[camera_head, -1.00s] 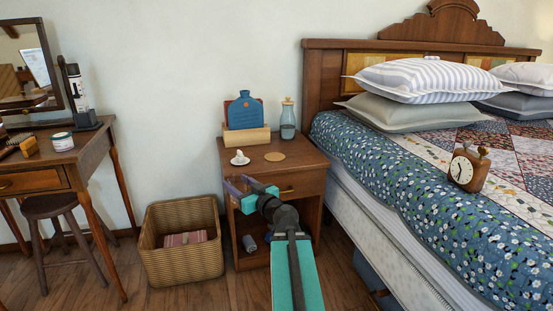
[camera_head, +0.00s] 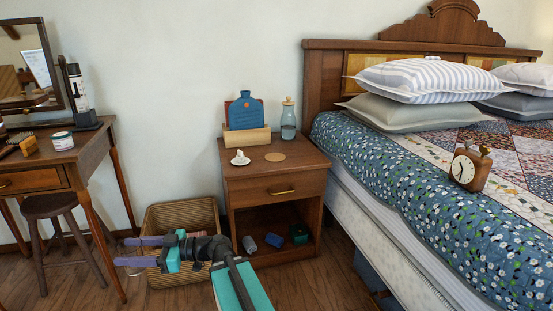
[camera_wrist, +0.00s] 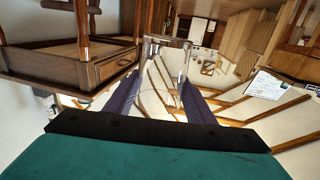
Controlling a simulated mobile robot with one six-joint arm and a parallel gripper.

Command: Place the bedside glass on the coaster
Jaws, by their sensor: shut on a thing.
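The coaster (camera_head: 275,157) is a flat round cork-coloured disc, bare, on the nightstand top (camera_head: 305,163). My gripper (camera_head: 122,251) is low on the left, in front of the wicker basket and well away from the coaster, with its purple fingers pointing left. In the wrist view, the clear bedside glass (camera_wrist: 166,62) is between the purple fingers of my gripper (camera_wrist: 160,90), which are shut on it. The glass is see-through and hard to make out in the head view.
The wicker basket (camera_head: 180,213) is left of the nightstand. A dressing table (camera_head: 60,158) and stool (camera_head: 50,206) are further left; the bed (camera_head: 400,170) is right.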

